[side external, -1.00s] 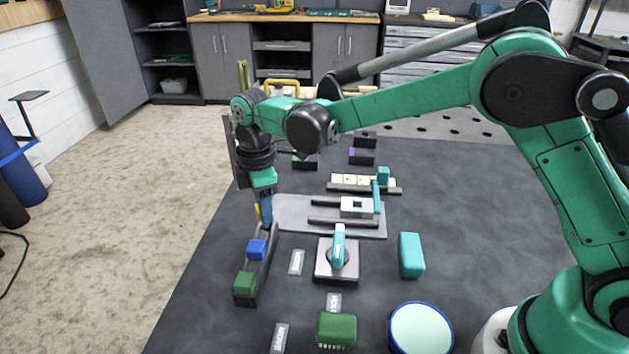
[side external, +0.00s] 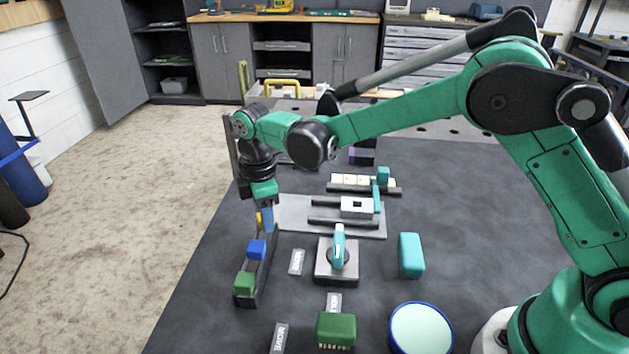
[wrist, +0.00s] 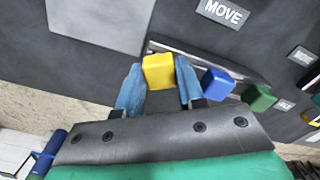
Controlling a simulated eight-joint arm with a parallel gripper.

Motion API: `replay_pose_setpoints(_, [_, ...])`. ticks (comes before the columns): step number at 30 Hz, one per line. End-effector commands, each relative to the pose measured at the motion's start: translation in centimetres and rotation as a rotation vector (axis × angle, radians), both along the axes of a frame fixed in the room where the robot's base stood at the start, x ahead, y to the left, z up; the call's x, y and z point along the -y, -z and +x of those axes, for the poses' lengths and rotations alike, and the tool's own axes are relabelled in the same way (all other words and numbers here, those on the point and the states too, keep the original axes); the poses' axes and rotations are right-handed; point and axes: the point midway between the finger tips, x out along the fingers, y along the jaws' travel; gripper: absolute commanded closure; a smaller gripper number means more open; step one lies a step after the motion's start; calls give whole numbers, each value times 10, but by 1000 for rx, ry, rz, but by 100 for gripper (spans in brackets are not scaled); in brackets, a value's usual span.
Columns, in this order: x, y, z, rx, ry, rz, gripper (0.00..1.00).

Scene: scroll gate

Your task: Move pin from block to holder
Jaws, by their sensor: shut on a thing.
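My gripper (wrist: 158,84) is shut on a yellow block (wrist: 158,71), with one blue finger on each side of it. In the side view my gripper (side external: 265,218) is at the far end of a dark rail (side external: 262,272), and the yellow block (side external: 259,220) is partly hidden by a finger. A blue block (side external: 256,249) and a green block (side external: 244,282) sit on the same rail, nearer the camera. A white block (side external: 354,205) with a dark square opening stands on a grey plate (side external: 291,208). I cannot tell which piece is the pin or the holder.
A turquoise lever (side external: 338,246) on a grey base stands right of the rail. A turquoise block (side external: 411,255), a larger green block (side external: 336,329) and a round blue-rimmed disc (side external: 421,329) stand at the front right. Flat label plates (side external: 297,262) lie beside the rail.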

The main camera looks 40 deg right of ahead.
Motion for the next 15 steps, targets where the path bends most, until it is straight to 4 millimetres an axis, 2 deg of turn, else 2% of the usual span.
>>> replay_pose_setpoints(15, [0, 6, 0, 0, 0, 0, 100])
